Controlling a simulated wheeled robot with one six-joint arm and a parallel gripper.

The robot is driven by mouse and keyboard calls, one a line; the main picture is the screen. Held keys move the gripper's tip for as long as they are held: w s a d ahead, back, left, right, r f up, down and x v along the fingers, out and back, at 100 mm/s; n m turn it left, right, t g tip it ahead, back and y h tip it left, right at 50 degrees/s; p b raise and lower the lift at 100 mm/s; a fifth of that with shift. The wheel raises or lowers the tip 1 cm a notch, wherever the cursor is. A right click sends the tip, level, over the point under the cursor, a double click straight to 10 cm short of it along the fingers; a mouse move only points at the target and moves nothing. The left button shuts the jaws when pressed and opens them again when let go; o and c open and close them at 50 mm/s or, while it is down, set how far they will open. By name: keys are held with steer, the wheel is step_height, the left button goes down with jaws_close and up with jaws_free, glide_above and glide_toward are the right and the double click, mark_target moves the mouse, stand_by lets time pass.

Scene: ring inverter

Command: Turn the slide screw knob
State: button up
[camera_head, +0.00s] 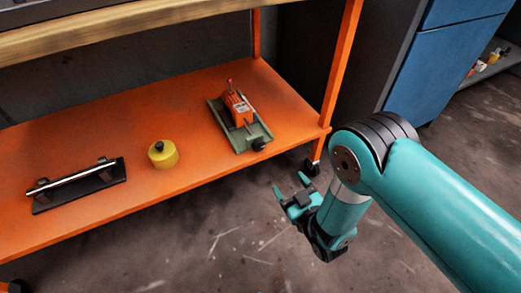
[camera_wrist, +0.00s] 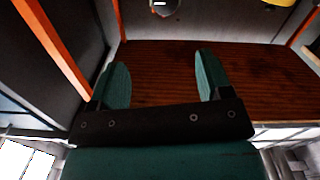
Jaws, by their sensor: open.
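The slide device sits on the orange lower shelf in the head view. It has a green base (camera_head: 215,112) and an orange block (camera_head: 237,105) with a small upright red lever. A dark round knob (camera_head: 259,144) is at the base's near end, by the shelf's front edge; I take it for the slide screw knob. My gripper (camera_head: 289,190) is open and empty, out over the floor in front of the shelf, apart from the knob. In the wrist view my gripper (camera_wrist: 162,78) shows two spread teal fingers with nothing between them. I cannot make out the knob there.
A yellow cylinder (camera_head: 163,154) with a black top and a black plate with a metal bar (camera_head: 80,185) lie further left on the orange shelf (camera_head: 60,139). An orange post (camera_head: 342,65) stands at the shelf's right end. A wooden top (camera_head: 110,28) hangs over the shelf.

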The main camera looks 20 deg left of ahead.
steer(key=b, duration=0.6)
glide_toward(260, 147)
steer(key=x, duration=0.4)
steer(key=shift+a+f, duration=0.15)
steer(key=shift+f, duration=0.25)
steer(key=shift+w+a, duration=0.4)
steer(key=shift+w, duration=0.2)
steer(key=shift+w+a+y+b, duration=0.15)
steer(key=shift+w+a+b, duration=0.25)
steer(key=shift+a+b, duration=0.15)
steer(key=shift+w+a+y+b, duration=0.15)
steer(key=shift+w+a+b, duration=0.25)
steer(key=shift+a, duration=0.2)
steer(key=shift+w+a+r, duration=0.2)
steer(key=shift+w+a, duration=0.25)
steer(key=c, duration=0.9)
